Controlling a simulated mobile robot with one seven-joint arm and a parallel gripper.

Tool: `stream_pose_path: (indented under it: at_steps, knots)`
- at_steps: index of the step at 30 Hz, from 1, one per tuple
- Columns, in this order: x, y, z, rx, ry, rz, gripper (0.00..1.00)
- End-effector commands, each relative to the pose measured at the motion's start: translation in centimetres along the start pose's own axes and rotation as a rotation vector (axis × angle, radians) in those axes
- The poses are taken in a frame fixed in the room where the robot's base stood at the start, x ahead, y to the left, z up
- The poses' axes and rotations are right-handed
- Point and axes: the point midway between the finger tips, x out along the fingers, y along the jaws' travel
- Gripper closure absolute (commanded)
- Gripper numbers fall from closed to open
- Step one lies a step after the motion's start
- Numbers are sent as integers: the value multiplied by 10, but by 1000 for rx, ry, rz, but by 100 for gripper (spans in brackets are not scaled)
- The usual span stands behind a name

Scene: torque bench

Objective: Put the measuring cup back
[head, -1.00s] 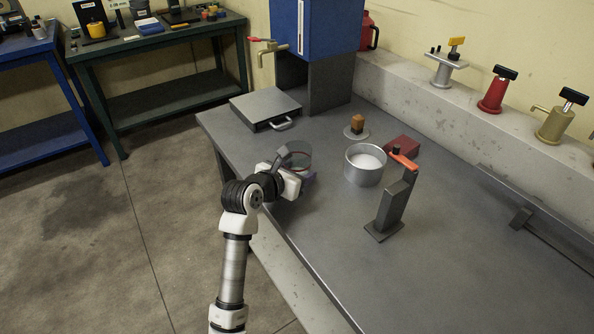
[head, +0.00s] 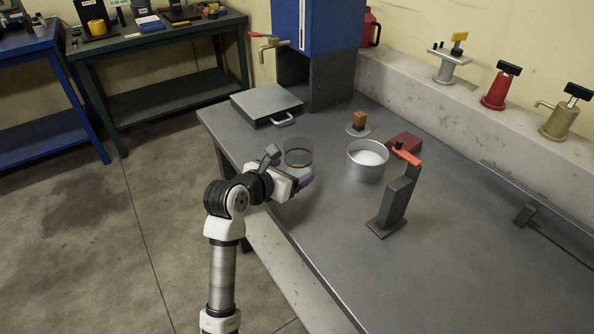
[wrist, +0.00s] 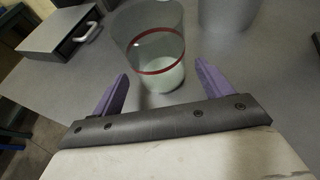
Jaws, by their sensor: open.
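The measuring cup (head: 298,156) is a clear, see-through cup with a red line around it. It appears to stand upright on the grey bench, and its lower part below the line looks pale. In the wrist view the cup (wrist: 152,48) is just ahead of my gripper, in front of the gap between the fingertips. My gripper (wrist: 161,75) is open, with two purple fingers apart and nothing held. In the head view my gripper (head: 300,181) is low at the bench's near-left side, close to the cup. My own wrist hides part of the fingers there.
Right of the cup stand a metal pot (head: 366,172) with white contents and a grey post with an orange-red lever (head: 396,200). A red block (head: 404,142) and a wooden-topped disc (head: 358,127) lie behind. A flat grey box (head: 265,103) is at back left.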

Motion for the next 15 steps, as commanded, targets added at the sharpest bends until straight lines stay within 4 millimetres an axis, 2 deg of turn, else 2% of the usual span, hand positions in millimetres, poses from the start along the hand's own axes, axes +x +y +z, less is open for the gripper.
stream_pose_path:
  at_steps: [6, 10, 15]
  knots:
    - [-47, 1, -2, 2, -2, 4, 22]
    - [-66, 1, -1, 2, -1, 3, 22]
    - [-77, 0, 0, 1, -1, 0, 22]
